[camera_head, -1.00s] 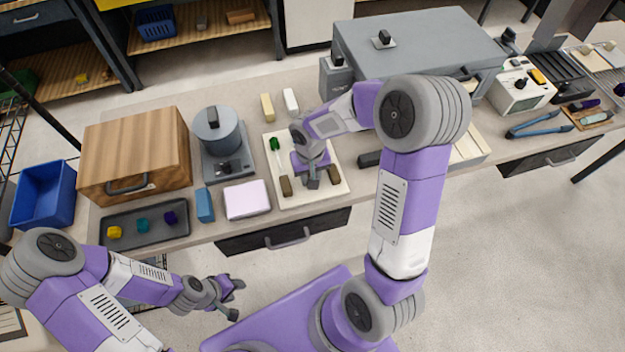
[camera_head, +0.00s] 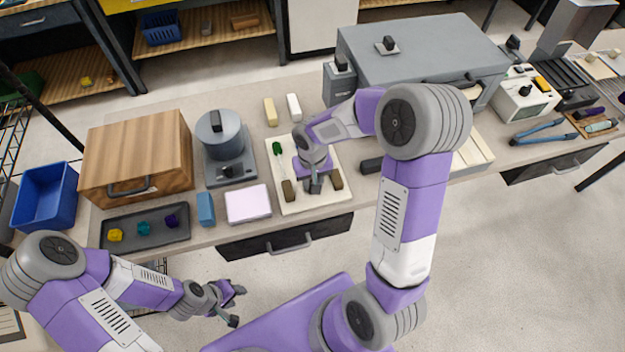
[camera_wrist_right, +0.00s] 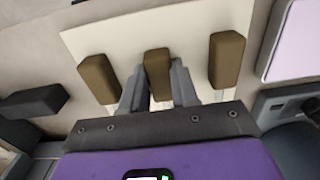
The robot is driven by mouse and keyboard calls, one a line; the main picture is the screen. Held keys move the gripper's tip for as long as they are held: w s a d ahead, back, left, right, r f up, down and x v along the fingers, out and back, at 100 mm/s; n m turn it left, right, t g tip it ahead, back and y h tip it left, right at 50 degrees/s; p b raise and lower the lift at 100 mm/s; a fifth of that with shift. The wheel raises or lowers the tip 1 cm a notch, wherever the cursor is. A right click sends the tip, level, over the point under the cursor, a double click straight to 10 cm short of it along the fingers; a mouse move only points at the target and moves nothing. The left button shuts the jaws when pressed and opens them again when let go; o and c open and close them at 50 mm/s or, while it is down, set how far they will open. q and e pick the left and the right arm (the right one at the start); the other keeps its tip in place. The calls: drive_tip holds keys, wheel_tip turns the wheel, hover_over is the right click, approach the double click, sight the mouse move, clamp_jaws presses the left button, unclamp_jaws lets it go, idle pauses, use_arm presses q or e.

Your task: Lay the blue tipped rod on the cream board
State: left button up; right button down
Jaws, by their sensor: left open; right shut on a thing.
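The cream board (camera_head: 297,206) lies on the bench, and a green-tipped piece (camera_head: 277,148) shows near its left edge. My right gripper (camera_wrist_right: 157,85) is low over the board, shut on the middle one of three brown blocks (camera_wrist_right: 156,62). The other two are a brown block (camera_head: 288,190) on the left of the board and a brown block (camera_head: 336,179) on the right. No blue tip shows on the board; whatever extends from the held block is hidden by my gripper and arm. My left gripper (camera_head: 236,305) is open and empty in front of the bench.
Left of the board are a pink pad (camera_head: 248,203), a blue block (camera_head: 205,208) and a dark tray (camera_head: 120,234) with yellow, teal and purple lumps. Two small blocks, yellow (camera_head: 270,112) and white (camera_head: 293,107), stand behind it. A dark block (camera_head: 371,165) lies to its right.

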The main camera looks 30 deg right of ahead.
drive_tip(key=c, duration=0.8)
unclamp_jaws()
wheel_tip(320, 180, up, 8)
drive_tip(key=shift+f+p, duration=0.15)
drive_tip(key=shift+p, duration=0.7)
